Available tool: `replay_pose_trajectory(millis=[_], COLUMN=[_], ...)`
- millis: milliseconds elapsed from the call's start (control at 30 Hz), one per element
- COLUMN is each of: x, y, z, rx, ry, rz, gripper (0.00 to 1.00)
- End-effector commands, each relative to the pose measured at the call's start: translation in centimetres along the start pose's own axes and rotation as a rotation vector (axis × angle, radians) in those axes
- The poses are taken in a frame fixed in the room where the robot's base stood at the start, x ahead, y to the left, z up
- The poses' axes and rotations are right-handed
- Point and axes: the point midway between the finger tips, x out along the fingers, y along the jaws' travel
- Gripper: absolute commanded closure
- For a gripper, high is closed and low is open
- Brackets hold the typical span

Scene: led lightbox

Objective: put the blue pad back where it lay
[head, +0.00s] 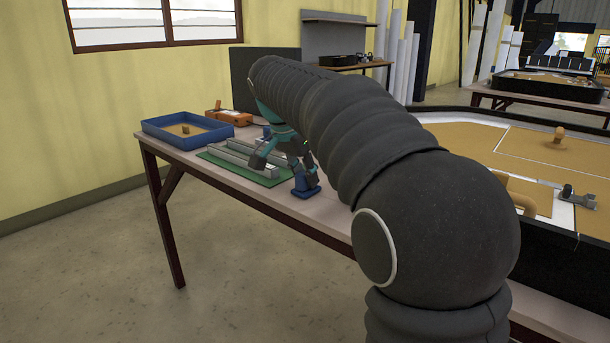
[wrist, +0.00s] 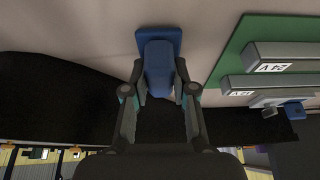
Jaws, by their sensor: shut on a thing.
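The blue pad (wrist: 172,41) is a flat blue plate with a raised blue block as its grip. My gripper (wrist: 159,75) is shut on that block, one finger on each side, in the wrist view. In the head view the blue pad (head: 306,190) shows below my gripper (head: 286,163), close to the table's front edge and just right of the green mat (head: 285,181). I cannot tell whether the pad touches the table or hangs slightly above it. My arm hides part of the table behind it.
A blue-rimmed tray (head: 182,142) holding a small brown object stands at the table's left end. An orange device (head: 228,117) lies behind it. A smaller blue item (wrist: 293,107) sits beside the bars.

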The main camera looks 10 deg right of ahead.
Motion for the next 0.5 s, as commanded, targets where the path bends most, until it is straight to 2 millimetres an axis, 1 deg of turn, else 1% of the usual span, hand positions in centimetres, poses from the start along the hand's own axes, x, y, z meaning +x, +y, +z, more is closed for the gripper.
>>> replay_pose_trajectory(millis=[200, 233, 267, 300, 333, 500], x=[0.35, 0.29, 0.26, 0.25, 0.25, 0.25], y=[0.0, -0.01, -0.01, -0.01, -0.01, -0.01], z=[0.14, 0.11, 0.1, 0.1, 0.1, 0.09], rx=[0.0, 0.0, 0.0, 0.0, 0.0, 0.0], ry=[0.0, 0.0, 0.0, 0.0, 0.0, 0.0], rz=[0.0, 0.0, 0.0, 0.0, 0.0, 0.0], gripper=[1.0, 0.69, 0.61, 0.51, 0.49, 0.49])
